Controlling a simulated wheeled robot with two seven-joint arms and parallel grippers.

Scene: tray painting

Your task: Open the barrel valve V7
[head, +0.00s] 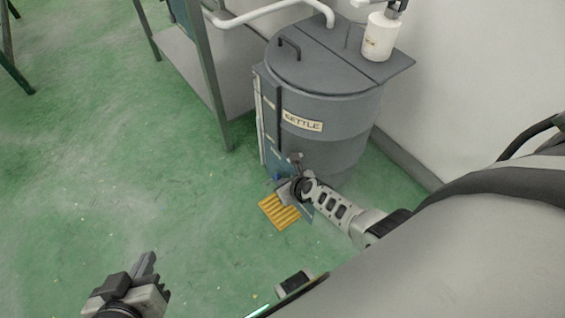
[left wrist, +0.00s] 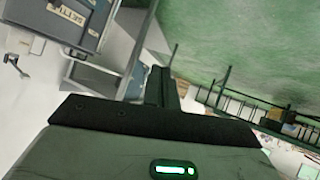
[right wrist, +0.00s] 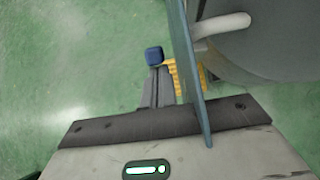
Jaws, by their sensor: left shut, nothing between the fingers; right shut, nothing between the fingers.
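The grey barrel (head: 335,140) with a "SETTLE" label stands by the wall; it also shows tilted in the left wrist view (left wrist: 62,32). A small blue valve part (head: 277,178) sits low at its front, partly hidden; in the right wrist view a blue block (right wrist: 154,55) shows at my fingertips. No V7 mark is readable. My right gripper (head: 284,191) is shut and empty, low at the barrel's front, its tips (right wrist: 159,70) close to the blue block; I cannot tell if they touch. My left gripper (head: 150,262) is shut and empty over open floor.
A yellow ribbed pad (head: 281,211) lies on the floor below the valve. A thin blue-grey plate (right wrist: 188,70) stands close beside my right fingers. A metal shelf (head: 193,65) stands left of the barrel. A white bottle (head: 380,37) sits on its lid.

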